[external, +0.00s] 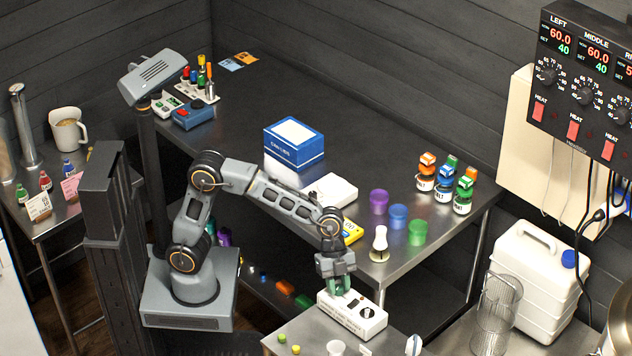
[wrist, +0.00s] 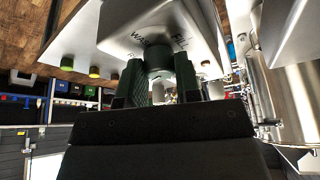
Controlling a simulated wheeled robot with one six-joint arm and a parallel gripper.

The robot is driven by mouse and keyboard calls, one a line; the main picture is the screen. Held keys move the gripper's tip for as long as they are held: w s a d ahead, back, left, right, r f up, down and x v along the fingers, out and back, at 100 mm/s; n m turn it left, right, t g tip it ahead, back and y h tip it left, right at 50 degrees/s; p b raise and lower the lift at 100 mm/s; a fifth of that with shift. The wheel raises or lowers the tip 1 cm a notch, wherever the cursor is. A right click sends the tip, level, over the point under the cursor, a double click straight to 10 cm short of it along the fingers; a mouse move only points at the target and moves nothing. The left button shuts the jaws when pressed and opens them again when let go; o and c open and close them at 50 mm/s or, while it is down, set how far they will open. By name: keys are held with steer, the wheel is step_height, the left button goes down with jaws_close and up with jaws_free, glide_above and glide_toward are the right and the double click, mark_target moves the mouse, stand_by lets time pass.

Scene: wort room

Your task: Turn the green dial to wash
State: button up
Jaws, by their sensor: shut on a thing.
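A white control box (external: 352,316) stands on the low steel table, with a black knob on its top and dark lettering on its front edge. In the wrist view the box's white face (wrist: 165,20) carries lettering that seems to read wash and fill. My gripper (external: 340,287) points down at the left part of the box. Its green textured fingers are shut on the green dial (wrist: 157,55), one on each side. The fingers mostly hide the dial in the external view, and I cannot tell which label it points to.
Small cups (external: 337,348) stand on the low table in front of the box. Behind it, the long dark bench holds a white bottle-shaped piece (external: 379,243), a green cup (external: 417,232) and a blue box (external: 294,144). A wire basket (external: 497,312) stands at the right.

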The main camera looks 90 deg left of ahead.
steer(key=m+g, duration=0.1)
steer(key=m, duration=0.1)
steer(key=m+b, duration=0.1)
steer(key=m, duration=0.1)
steer(key=shift+w+f+m+g, duration=0.1)
steer(key=shift+f+m+g, duration=0.05)
steer(key=shift+m+g, duration=0.2)
steer(key=m+g+p, duration=0.1)
steer(key=m+g, duration=0.1)
steer(key=m, duration=0.3)
steer(key=m+g+y+p, duration=0.1)
steer(key=m, duration=0.2)
steer(key=m+g+y+p, duration=0.1)
steer(key=m, duration=0.2)
steer(key=shift+w+m+p, duration=0.1)
steer(key=shift+m+p, duration=0.25)
steer(key=shift+d+m+g+y+p, duration=0.15)
steer(key=shift+m+y+p, duration=0.4)
steer(key=shift+m, duration=0.6)
steer(key=shift+a+m+g+y+p, duration=0.1)
steer(key=shift+m+y+p, duration=0.4)
steer(key=shift+m, duration=0.65)
steer(key=o, duration=0.9)
steer(key=shift+w+r, duration=0.1)
steer(key=shift+r, duration=0.1)
